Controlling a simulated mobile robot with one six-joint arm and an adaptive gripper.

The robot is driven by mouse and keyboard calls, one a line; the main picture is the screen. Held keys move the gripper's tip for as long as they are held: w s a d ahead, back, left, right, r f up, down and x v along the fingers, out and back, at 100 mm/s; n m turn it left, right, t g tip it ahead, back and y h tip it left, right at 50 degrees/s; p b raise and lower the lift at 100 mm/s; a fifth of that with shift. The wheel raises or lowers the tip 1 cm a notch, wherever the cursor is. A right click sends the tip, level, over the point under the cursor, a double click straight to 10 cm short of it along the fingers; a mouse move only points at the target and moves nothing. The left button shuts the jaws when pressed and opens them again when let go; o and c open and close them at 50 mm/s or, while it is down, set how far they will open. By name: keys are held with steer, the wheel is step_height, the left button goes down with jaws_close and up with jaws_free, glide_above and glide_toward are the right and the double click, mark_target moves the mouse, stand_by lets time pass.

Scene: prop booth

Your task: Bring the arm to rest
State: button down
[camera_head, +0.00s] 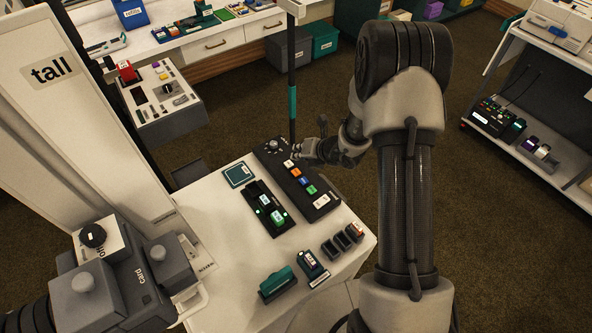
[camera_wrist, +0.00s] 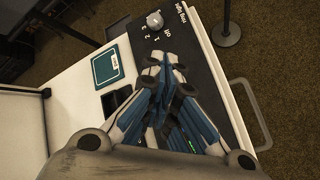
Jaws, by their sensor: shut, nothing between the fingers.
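My arm rises at the right of the head view and bends down over the far right edge of the white table (camera_head: 210,225). My gripper (camera_wrist: 165,62) shows in the wrist view with its fingers together and nothing between them. It hangs over the black control panel (camera_head: 310,192), close to a round silver knob (camera_wrist: 155,20). In the head view my wrist (camera_head: 335,150) hides part of that area, and the fingertips are hard to make out. I cannot tell whether the fingers touch the panel.
The table holds a teal square pad (camera_head: 239,174), a black tray (camera_head: 268,208) with green-lit pieces, and several small devices along the front. A thin pole (camera_head: 292,75) stands behind the panel. A tall white board (camera_head: 85,110) rises at left.

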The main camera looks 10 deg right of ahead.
stand_by(0.6)
steer(key=s+a+r+n+y, duration=0.1)
steer(key=a+r+n, duration=0.2)
steer(key=r+n, duration=0.3)
steer(key=s+a+r+n+y, duration=0.2)
steer(key=a+r+n, duration=0.15)
steer(key=r, duration=0.45)
steer(key=s+a+r+n+g, duration=0.3)
steer(key=s+a+r+n, duration=0.2)
steer(key=s+r+n, duration=0.55)
steer(key=s+d+r+n+g+h, duration=0.15)
steer(key=s+r+n, duration=0.25)
steer(key=s+n, duration=0.7)
steer(key=s+d+r+n+h, duration=0.1)
steer(key=s+d+n+h, duration=0.5)
steer(key=s, duration=0.5)
steer(key=d+n+t, duration=0.1)
steer(key=d+n, duration=0.1)
steer(key=d, duration=0.1)
steer(key=shift+d, duration=0.15)
steer(key=shift+w, duration=0.1)
